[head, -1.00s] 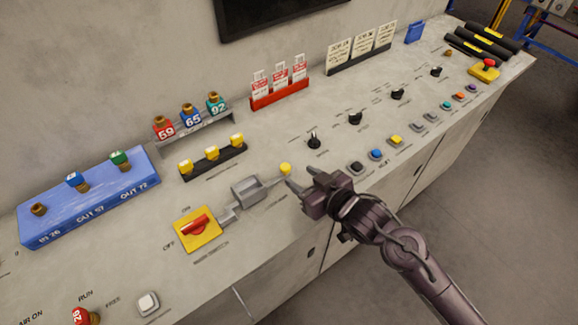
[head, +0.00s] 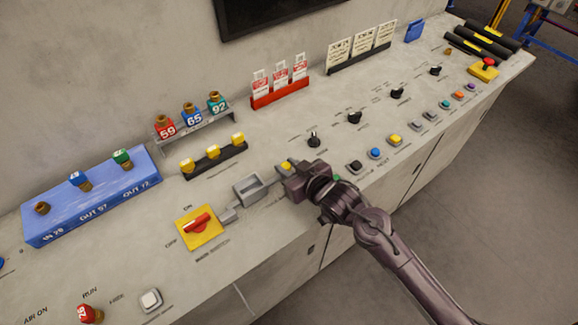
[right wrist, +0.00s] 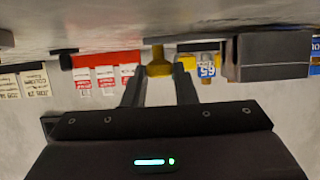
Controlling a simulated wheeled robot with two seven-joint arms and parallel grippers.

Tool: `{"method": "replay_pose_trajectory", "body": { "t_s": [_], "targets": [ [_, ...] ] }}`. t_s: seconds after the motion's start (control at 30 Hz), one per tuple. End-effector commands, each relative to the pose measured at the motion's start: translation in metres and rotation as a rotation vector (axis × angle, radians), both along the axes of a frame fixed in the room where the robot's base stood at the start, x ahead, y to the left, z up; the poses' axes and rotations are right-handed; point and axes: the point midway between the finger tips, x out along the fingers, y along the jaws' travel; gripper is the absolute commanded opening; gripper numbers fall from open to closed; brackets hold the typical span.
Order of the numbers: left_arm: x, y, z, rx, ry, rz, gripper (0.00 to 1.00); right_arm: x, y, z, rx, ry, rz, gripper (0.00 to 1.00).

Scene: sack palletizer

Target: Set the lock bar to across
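The lock bar (head: 267,182) is a thin grey bar on the sloped console, running from the grey bracket (head: 250,188) beside the main switch (head: 197,224) toward the right. Its yellow knob (head: 286,166) is partly hidden by my right gripper (head: 287,174). In the right wrist view the yellow knob (right wrist: 158,62) lies just ahead of the two fingers (right wrist: 160,88), lined up with the gap between them. The fingers are apart with nothing gripped; contact with the knob cannot be told. The main switch has a red handle on a yellow plate. My left gripper is not in view.
Yellow blocks (head: 213,153) on a black strip stand behind the bracket. A red tag rack (head: 281,96) is farther back. A black selector knob (head: 314,139) and push buttons (head: 375,153) lie to the right of my right gripper. The console's front edge is close below my arm.

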Motion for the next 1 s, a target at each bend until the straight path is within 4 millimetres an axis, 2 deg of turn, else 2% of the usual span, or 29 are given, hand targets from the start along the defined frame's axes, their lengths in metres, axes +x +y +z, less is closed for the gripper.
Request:
{"method": "replay_pose_trajectory", "body": {
  "t_s": [0.03, 0.13, 0.37, 0.6, 0.87, 0.9, 1.0],
  "targets": [
    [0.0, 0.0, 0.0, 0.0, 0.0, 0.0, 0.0, 0.0, 0.0, 0.0, 0.0, 0.0, 0.0, 0.12],
    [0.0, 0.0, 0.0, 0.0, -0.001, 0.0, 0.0, 0.0, 0.0, 0.0, -0.001, 0.001, 0.0, 0.0],
    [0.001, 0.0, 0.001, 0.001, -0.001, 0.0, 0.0, -0.002, 0.003, 0.0, 0.0, 0.002, 0.001, 0.0],
    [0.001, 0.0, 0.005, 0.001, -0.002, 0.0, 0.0, -0.02, 0.028, 0.0, 0.002, 0.003, 0.001, 0.0],
    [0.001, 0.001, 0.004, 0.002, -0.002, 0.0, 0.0, -0.022, 0.03, -0.001, 0.001, 0.002, 0.006, 0.0],
    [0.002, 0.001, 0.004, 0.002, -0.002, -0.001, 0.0, -0.022, 0.03, -0.001, 0.001, 0.002, 0.006, 0.3],
    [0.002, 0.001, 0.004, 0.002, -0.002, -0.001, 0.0, -0.022, 0.029, -0.001, 0.002, 0.002, 0.004, 0.43]
  ]
}}
